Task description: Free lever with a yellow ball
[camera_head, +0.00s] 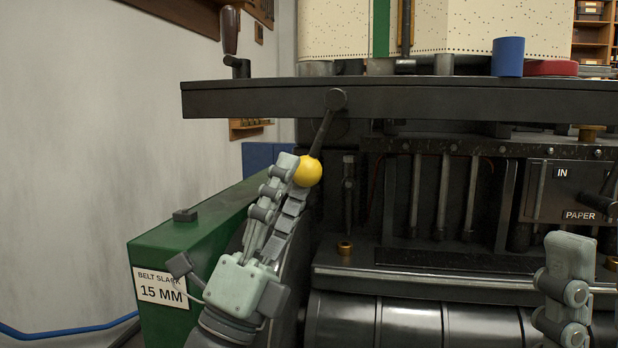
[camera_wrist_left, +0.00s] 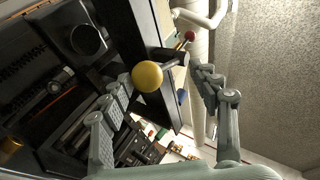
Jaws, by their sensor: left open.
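The yellow ball (camera_head: 308,172) is on the lower end of a dark lever (camera_head: 322,132) that hangs tilted from a pivot on the machine's long dark beam. My left gripper (camera_head: 293,178) is open with its fingertips at the ball's left side in the head view. In the left wrist view the ball (camera_wrist_left: 147,76) shows between the spread fingers of the left gripper (camera_wrist_left: 163,80), nearer the left finger. I cannot tell whether a finger touches it. Part of my right gripper (camera_head: 568,290) shows at the lower right edge; its opening cannot be made out.
The dark beam (camera_head: 250,102) runs across above the ball. A green housing (camera_head: 205,235) labelled "BELT SLACK 15 MM" stands at the left. A wooden-handled crank (camera_head: 230,32), a blue cylinder (camera_head: 508,57) and a red round object (camera_head: 550,68) are above the beam. A "PAPER" panel (camera_head: 565,190) is at right.

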